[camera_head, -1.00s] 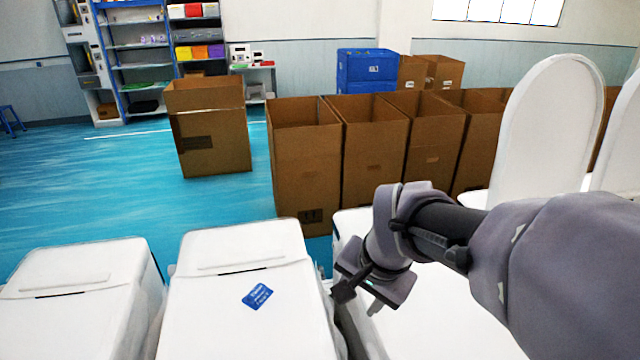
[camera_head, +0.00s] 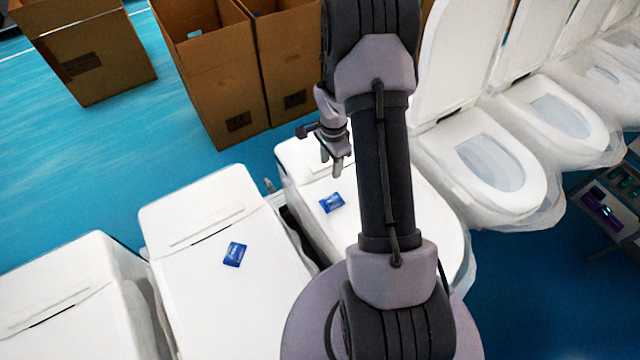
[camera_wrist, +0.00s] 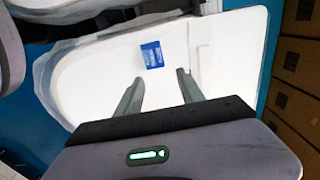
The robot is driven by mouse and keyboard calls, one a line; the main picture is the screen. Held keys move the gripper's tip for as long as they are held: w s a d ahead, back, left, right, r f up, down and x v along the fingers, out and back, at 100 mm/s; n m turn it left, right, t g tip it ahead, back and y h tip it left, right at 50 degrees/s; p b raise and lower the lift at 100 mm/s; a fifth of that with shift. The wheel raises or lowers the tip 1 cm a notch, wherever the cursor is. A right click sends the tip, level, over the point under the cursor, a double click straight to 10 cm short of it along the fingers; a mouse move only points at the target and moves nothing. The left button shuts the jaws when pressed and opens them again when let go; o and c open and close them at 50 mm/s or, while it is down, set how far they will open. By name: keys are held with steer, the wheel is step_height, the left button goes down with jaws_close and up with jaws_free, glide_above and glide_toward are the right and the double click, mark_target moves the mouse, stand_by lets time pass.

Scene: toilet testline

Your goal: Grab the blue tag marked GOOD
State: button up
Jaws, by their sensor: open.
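Two blue tags lie flat on white toilet lids. One tag (camera_head: 332,203) lies on the lid just below my gripper (camera_head: 338,165) in the head view; the other tag (camera_head: 235,254) lies on the lid to its left. The print on both is too small to read. In the wrist view a blue tag (camera_wrist: 152,55) lies on the white lid, ahead of and between the fingertips. My gripper (camera_wrist: 158,82) is open and empty, apart from that tag.
Closed toilets (camera_head: 190,210) stand in a row at left, with narrow gaps between them. Toilets with raised lids (camera_head: 485,160) stand at right. Open cardboard boxes (camera_head: 215,75) stand behind. A rack with small items (camera_head: 605,205) is at the right edge. Blue floor is clear at left.

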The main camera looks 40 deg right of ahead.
steer(key=s+f+b, duration=0.2)
steer(key=s+f, duration=0.1)
steer(key=f, duration=0.3)
steer(key=b, duration=0.2)
glide_above(332, 199)
steer(key=f, duration=0.4)
steer(key=shift+w+d+f, duration=0.15)
steer(key=shift+w+f, duration=0.2)
steer(key=shift+f, duration=0.05)
steer(key=shift+s+f, duration=0.2)
steer(key=f, duration=0.1)
steer(key=f+b, duration=0.1)
steer(key=f, duration=0.2)
steer(key=shift+s+f+b, duration=0.2)
steer(key=shift+s+b, duration=0.1)
steer(key=shift+w+f, duration=0.2)
steer(key=shift+f, duration=0.05)
steer(key=shift+s+r, duration=0.15)
steer(key=shift+r, duration=0.05)
steer(key=shift+c, duration=0.6)
jaws_close()
